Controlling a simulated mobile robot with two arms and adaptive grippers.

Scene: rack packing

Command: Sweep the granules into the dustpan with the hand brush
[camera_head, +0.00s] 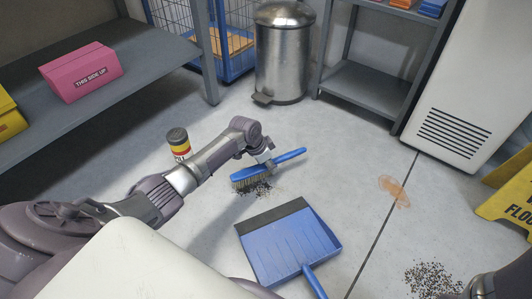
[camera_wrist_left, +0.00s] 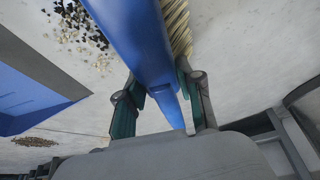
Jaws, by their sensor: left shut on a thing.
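My left gripper (camera_head: 264,158) is shut on the blue hand brush (camera_head: 285,160). The brush's pale bristles (camera_head: 247,184) point down at the floor, at the far edge of a small patch of dark and pale granules (camera_head: 259,191). In the left wrist view the brush (camera_wrist_left: 138,40) lies between my fingers, with granules (camera_wrist_left: 78,28) beside it. The blue dustpan (camera_head: 288,247) lies on the floor nearer to me, its dark lip facing the granules. A second patch of granules (camera_head: 432,279) lies at the lower right. Only part of my right arm shows; its gripper is out of view.
A metal pedal bin (camera_head: 283,52) stands at the back. Grey shelves (camera_head: 110,82) are at left, a white cabinet (camera_head: 462,80) and yellow floor sign (camera_head: 510,195) at right. An orange-brown stain (camera_head: 396,190) marks the floor.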

